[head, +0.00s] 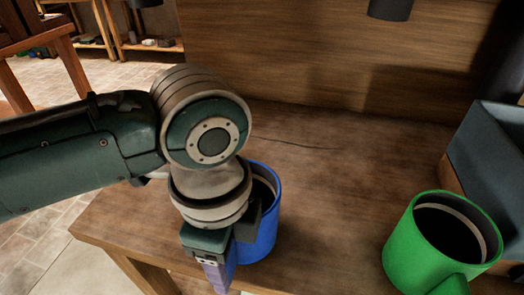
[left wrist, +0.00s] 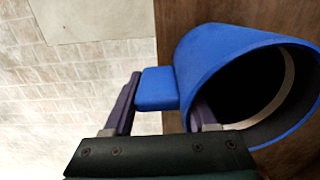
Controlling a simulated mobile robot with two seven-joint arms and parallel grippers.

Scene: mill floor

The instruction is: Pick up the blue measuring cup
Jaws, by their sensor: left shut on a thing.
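The blue measuring cup (head: 266,222) is near the front edge of the wooden table in the head view, partly hidden behind my left wrist. In the left wrist view, the cup (left wrist: 205,60) fills the right side, with its dark open mouth facing right and its blue handle pointing left. My left gripper (head: 228,268) is at the cup's near side. In the left wrist view, the gripper (left wrist: 160,103) has its purple fingers on either side of the handle, shut on it. I cannot tell whether the cup's base touches the table. My right gripper is not in view.
A green mug (head: 420,248) stands at the right of the wooden table (head: 325,190). A blue-grey bin (head: 492,160) is behind it at the right edge. A wooden panel (head: 310,60) rises at the back. The table's middle is clear.

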